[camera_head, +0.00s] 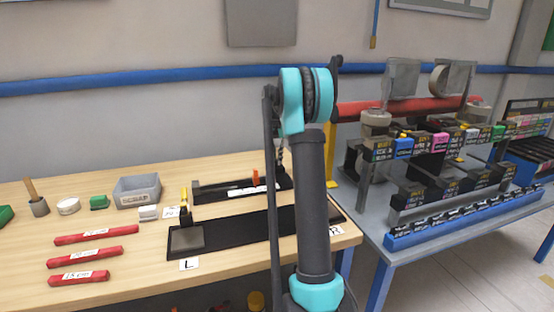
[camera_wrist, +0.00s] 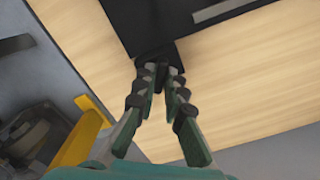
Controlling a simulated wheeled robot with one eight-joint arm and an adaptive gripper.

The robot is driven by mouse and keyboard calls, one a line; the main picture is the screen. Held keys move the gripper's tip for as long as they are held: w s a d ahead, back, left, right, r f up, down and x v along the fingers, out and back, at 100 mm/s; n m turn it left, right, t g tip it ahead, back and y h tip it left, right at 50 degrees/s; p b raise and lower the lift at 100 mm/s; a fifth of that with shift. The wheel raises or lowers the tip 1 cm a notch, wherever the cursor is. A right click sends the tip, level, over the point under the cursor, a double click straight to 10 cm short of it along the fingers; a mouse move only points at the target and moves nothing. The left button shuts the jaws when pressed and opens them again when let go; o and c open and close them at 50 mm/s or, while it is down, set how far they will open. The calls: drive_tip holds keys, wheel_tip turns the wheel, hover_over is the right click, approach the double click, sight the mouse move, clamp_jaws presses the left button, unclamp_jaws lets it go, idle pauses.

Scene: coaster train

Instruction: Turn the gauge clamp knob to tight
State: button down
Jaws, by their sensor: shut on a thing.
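The wooden bench (camera_head: 110,210) carries a long black gauge base (camera_head: 230,232), with a small L card (camera_head: 189,264) at its left end and an R card at its right end. In the wrist view the dark gauge body (camera_wrist: 180,18) is at the top. My gripper (camera_wrist: 158,68) is shut on a small dark part at its edge, which seems to be the clamp knob (camera_wrist: 155,52). The knob's markings and angle are not readable. In the head view my arm hides the gripper and knob.
Red length bars (camera_head: 85,256), a grey bin (camera_head: 137,190) and small blocks lie at the left. A black rail with an orange tab (camera_head: 256,178) stands behind. A yellow post (camera_head: 330,155) and a second table with racks (camera_head: 440,225) are at the right.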

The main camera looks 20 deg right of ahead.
sight(277, 159)
drive_tip(key=m, duration=0.6)
drive_tip(key=shift+m, duration=0.3)
idle(0.5)
drive_tip(key=c, duration=1.6)
unclamp_jaws()
drive_tip(key=shift+r, duration=0.1)
wheel_tip(277, 159, up, 12)
